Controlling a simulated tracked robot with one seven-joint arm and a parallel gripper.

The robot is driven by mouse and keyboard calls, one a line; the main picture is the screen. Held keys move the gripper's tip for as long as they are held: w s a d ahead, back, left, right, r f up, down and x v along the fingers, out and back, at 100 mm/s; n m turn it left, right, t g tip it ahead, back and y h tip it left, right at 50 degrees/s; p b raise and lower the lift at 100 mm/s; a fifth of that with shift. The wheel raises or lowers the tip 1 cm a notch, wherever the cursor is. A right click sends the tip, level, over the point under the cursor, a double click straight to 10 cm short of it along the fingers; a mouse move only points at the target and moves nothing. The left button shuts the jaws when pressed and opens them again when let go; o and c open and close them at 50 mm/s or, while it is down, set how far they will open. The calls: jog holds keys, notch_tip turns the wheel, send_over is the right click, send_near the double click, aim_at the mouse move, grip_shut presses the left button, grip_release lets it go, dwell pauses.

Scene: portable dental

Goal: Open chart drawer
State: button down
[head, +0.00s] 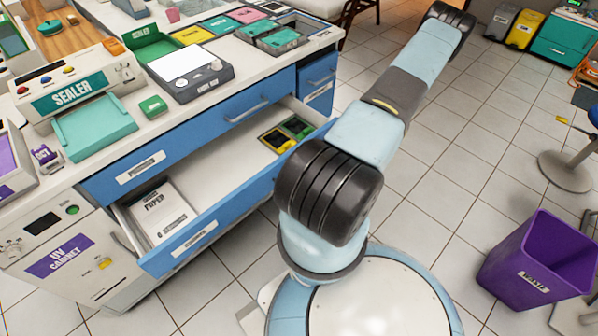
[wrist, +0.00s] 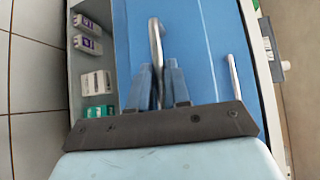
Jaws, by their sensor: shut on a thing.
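In the wrist view my gripper (wrist: 157,82) is shut on a metal bar handle (wrist: 156,40), one finger on each side of it. The handle is on a blue drawer front (wrist: 185,35); no label shows there, so I cannot tell whether it is the chart drawer. Left of this front is an open grey space (wrist: 98,65) holding several small boxes. In the head view my arm reaches to the upper right, and its gripper is out of the picture. An open blue drawer (head: 215,222) in the left counter holds paper and small yellow and green items; its label is too small to read.
A second bar handle (wrist: 234,78) is on the blue unit at right. A UV cabinet (head: 62,255) stands beside the open drawer. A purple waste bin (head: 530,265) is at right, and a stool base (head: 566,172) is behind it. Tiled floor between is clear.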

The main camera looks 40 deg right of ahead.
jog(key=shift+d+f, duration=0.1)
jog(key=shift+f, duration=0.1)
jog(key=c, duration=1.2)
grip_release()
jog(key=shift+r, duration=0.1)
jog(key=shift+o, duration=0.2)
jog(key=v, duration=1.3)
jog(key=shift+s+d, duration=0.3)
jog(key=shift+r, duration=0.1)
